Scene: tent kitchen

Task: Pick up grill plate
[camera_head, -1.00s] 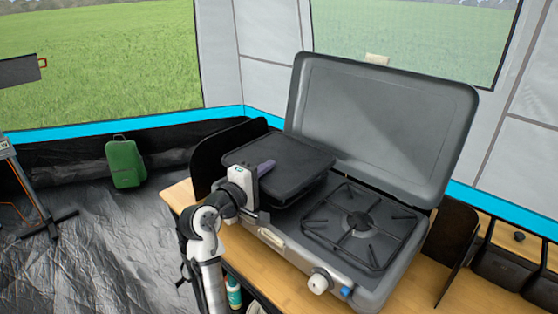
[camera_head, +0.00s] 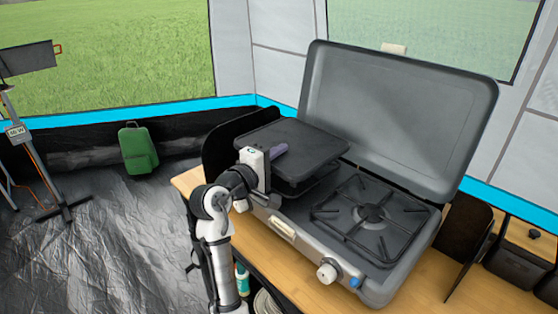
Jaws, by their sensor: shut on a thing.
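The grill plate (camera_head: 305,143) is a dark, flat, rounded rectangle over the left side of the open camping stove (camera_head: 285,226). It appears raised, with a dark gap under its front edge. My gripper (camera_head: 272,160) is at the plate's left front edge and is shut on it. A purple-grey finger part shows over the plate's top. The exact contact is partly hidden by the gripper body.
The stove's lid (camera_head: 400,120) stands open behind. A burner with a pot grate (camera_head: 368,213) is to the right of the plate. A wooden table (camera_head: 420,290) carries the stove.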

